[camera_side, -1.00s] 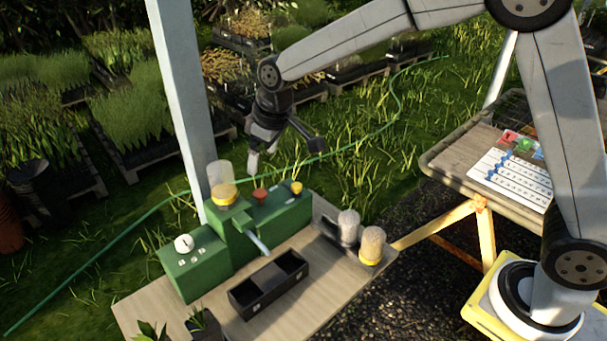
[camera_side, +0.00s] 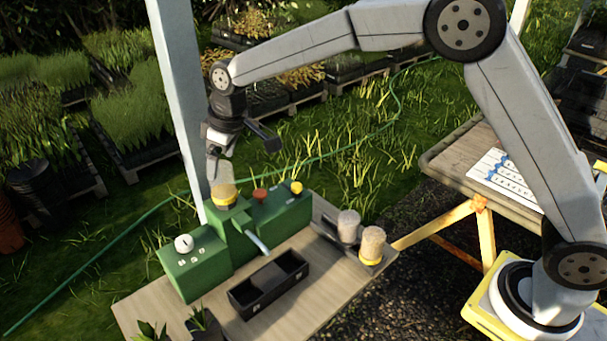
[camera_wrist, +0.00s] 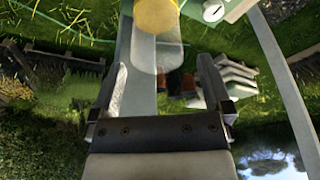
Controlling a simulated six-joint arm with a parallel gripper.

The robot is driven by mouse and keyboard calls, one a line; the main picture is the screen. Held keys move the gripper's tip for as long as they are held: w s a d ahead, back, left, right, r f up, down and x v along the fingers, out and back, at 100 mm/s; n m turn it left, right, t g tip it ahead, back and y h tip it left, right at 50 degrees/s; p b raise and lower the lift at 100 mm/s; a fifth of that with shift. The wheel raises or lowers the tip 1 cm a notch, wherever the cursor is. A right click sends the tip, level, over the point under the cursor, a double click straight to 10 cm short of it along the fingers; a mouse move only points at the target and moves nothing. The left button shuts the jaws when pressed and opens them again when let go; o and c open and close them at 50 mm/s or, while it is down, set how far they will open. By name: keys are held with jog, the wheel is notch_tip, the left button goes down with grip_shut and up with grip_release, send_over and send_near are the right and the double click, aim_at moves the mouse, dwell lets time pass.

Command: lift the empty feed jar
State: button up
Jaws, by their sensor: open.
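The feed jar (camera_side: 222,176) is a clear, empty-looking jar with a yellow collar at its lower end. It stands upright on top of the green machine (camera_side: 205,258). My gripper (camera_side: 219,166) is at the jar's upper part in the side view, pointing down, and partly covers it. In the wrist view my gripper (camera_wrist: 158,88) has its two fingers spread apart. The clear jar (camera_wrist: 157,48) shows ahead of and between them, with its yellow collar at the top of the picture. I cannot tell whether a finger touches the jar.
The machine carries a red knob (camera_side: 260,195), a yellow knob (camera_side: 296,187) and a white dial (camera_side: 184,243). A black two-part tray (camera_side: 268,284) and two filled jars (camera_side: 371,244) are on the table. A grey post (camera_side: 178,100) rises close behind the machine.

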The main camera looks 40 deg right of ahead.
aim_at(219, 177)
jog(key=shift+f, duration=0.2)
jog(key=shift+w+x, duration=0.15)
jog(key=shift+x, duration=1.1)
jog(key=shift+w+x, duration=0.15)
jog(key=shift+x, duration=1.15)
jog(key=shift+s, duration=0.1)
jog(key=shift+r, duration=0.1)
jog(key=c, duration=1.2)
